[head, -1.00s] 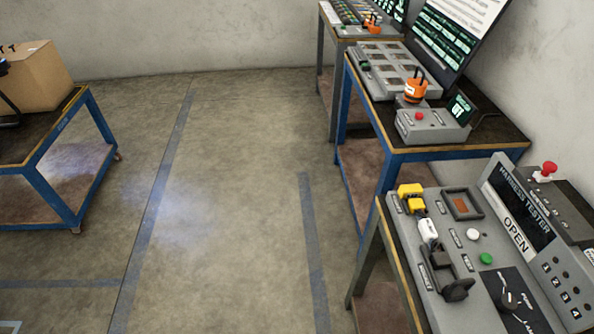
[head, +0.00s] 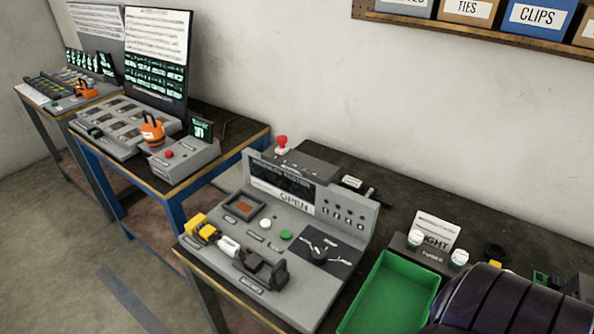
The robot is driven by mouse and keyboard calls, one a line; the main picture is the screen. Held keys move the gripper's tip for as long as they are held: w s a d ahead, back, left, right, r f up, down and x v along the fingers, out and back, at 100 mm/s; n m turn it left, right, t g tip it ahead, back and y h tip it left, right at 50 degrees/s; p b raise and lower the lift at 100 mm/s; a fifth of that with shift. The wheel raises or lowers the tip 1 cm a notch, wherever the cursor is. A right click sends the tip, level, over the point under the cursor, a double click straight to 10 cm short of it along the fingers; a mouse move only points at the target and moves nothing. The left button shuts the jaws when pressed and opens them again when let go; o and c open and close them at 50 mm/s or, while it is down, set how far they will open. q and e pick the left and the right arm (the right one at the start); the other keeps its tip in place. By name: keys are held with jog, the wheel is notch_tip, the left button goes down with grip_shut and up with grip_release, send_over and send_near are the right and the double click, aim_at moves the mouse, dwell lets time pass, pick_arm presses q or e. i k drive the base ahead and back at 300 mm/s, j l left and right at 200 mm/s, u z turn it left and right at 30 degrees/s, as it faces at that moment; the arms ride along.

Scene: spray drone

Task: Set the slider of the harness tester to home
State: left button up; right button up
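The harness tester (head: 236,270) is a grey console on the near bench, a little right of the picture's middle. Its display (head: 282,186) reads OPEN. A black block with an upright part (head: 265,268) sits at the front of its panel, perhaps the slider; I cannot read its setting. Beside it are a white connector (head: 229,245) and yellow connectors (head: 203,229). Neither gripper is in view.
A green tray (head: 388,296) stands right of the tester. A red emergency button (head: 282,143) is behind it. A blue-framed bench (head: 231,167) with an orange tool (head: 152,131) stands to the left. A bin shelf (head: 480,31) hangs above. Floor is free at lower left.

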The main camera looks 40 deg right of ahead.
aim_at(280, 276)
jog(key=l+z, duration=0.1)
jog(key=z, duration=0.9)
